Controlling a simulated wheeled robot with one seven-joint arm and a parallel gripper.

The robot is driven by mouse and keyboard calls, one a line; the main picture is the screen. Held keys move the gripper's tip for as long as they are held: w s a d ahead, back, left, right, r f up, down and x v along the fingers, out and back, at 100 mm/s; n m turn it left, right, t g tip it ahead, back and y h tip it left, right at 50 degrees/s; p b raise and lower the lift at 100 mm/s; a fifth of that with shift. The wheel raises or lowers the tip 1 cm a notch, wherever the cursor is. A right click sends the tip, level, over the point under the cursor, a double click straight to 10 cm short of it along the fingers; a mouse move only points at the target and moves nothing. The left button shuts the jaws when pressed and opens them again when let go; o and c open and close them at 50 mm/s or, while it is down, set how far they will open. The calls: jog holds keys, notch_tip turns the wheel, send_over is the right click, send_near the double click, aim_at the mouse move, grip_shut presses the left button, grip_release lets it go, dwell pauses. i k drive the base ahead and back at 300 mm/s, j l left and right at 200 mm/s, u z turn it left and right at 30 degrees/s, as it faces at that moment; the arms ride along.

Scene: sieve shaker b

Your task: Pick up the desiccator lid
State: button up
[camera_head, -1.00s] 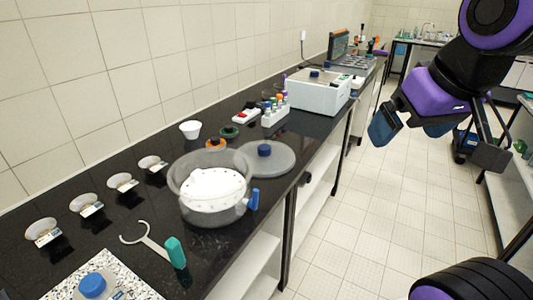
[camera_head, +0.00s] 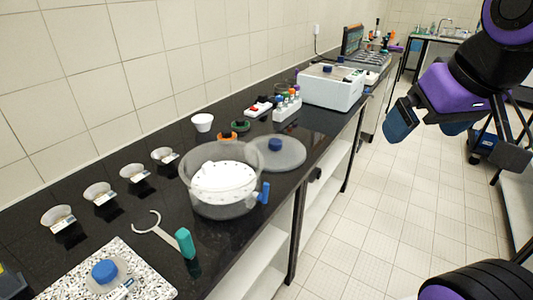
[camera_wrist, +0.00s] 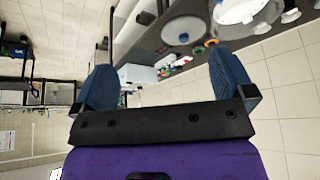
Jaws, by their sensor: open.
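The desiccator lid (camera_head: 291,155) is a flat, translucent grey disc with a blue knob (camera_head: 275,145) at its middle. It lies on the black bench just behind and right of the desiccator bowl (camera_head: 226,205), a clear round vessel with a white perforated plate and a blue side tap. The lid also shows in the wrist view (camera_wrist: 196,25), near the top. My gripper (camera_head: 432,122) is in the air over the aisle, right of the bench and well apart from the lid. In the wrist view its two blue fingers (camera_wrist: 165,85) are wide apart with nothing between them.
A white box-shaped device (camera_head: 328,92) and a rack of coloured-cap bottles (camera_head: 288,106) stand behind the lid. A teal-handled tool (camera_head: 185,241), several small dishes and a speckled slab (camera_head: 140,272) lie nearer. The tiled aisle floor (camera_head: 362,215) is clear.

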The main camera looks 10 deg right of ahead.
aim_at(268, 151)
jog(key=i+l+u, duration=0.1)
jog(key=u, duration=0.65)
jog(key=i+l+u, duration=0.15)
jog(key=l+u, duration=0.2)
jog(key=l, duration=0.45)
jog(key=l+u, duration=0.3)
jog(key=l, duration=0.45)
jog(key=i+l, duration=0.1)
jog(key=l, duration=0.45)
